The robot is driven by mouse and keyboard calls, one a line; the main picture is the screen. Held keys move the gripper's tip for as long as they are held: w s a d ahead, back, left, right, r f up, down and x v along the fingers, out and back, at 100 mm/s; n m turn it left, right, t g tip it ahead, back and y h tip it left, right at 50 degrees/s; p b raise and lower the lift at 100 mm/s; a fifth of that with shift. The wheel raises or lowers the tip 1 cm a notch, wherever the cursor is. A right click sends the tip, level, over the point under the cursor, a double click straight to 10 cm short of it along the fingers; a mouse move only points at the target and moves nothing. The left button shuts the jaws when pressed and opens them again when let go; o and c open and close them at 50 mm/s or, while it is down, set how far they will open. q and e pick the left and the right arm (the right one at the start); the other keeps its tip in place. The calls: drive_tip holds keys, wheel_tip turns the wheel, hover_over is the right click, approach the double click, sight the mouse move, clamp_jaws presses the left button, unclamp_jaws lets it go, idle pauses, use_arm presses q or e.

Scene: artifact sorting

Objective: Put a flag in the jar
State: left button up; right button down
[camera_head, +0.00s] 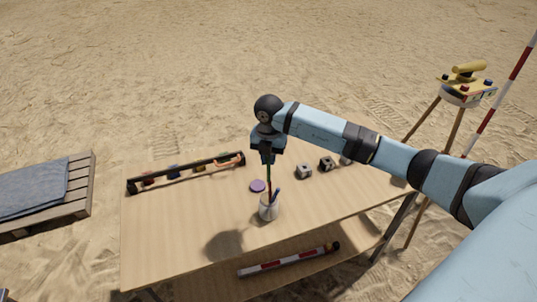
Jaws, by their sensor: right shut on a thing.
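A small whitish jar (268,211) stands upright on the wooden table. A dark blue item (276,196) leans in it, its top sticking out of the mouth. My right gripper (267,160) points straight down above the jar. It is shut on a thin dark stick (268,180), which looks like the flag's pole and hangs down to the jar's mouth. I cannot tell whether its lower end is inside the jar or just in front of or behind it. The flag's cloth is not distinguishable. My left gripper is not in view.
A purple disc (258,186) lies just behind the jar. Small grey blocks (304,171) sit to the right, and a long dark rack (190,172) at the back left. A red-white pole (290,260) lies below the tabletop. The table's front left (165,245) is clear.

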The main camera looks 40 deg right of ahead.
sight(269, 181)
wheel_tip(269, 181, down, 4)
drive_tip(key=shift+r+b, duration=0.15)
drive_tip(key=shift+b, duration=0.9)
drive_tip(key=shift+f+b, duration=0.55)
drive_tip(key=shift+f, duration=0.5)
drive_tip(key=shift+f, duration=0.15)
drive_tip(key=shift+f+b, duration=1.6)
drive_tip(key=shift+f, duration=0.65)
